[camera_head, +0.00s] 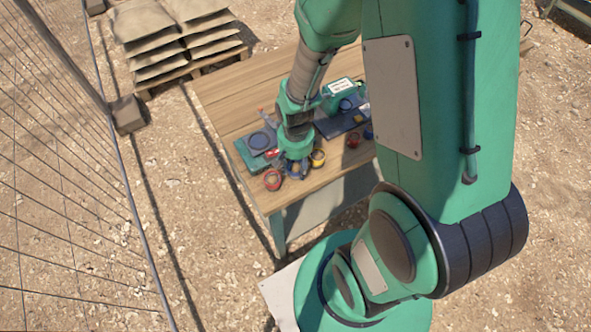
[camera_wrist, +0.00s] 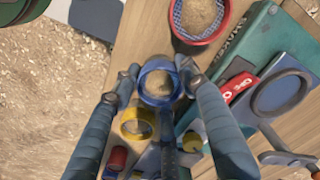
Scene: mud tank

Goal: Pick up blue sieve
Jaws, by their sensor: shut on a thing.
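The blue sieve (camera_wrist: 147,94) is a small round ring, seen between the two fingertips of my gripper (camera_wrist: 159,76) in the wrist view. My gripper is shut on it, one finger on each side. Tan material shows inside the ring. In the head view my gripper (camera_head: 296,168) is low over the front edge of the wooden table, and the blue sieve is mostly hidden there. I cannot tell whether the sieve touches the table.
A red sieve (camera_wrist: 176,35) holding tan material and a yellow sieve (camera_wrist: 125,128) stand close by. A green case (camera_wrist: 249,48) and a round dark dish (camera_wrist: 280,94) lie to the right. The wooden table (camera_head: 232,92) is clear at its back left.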

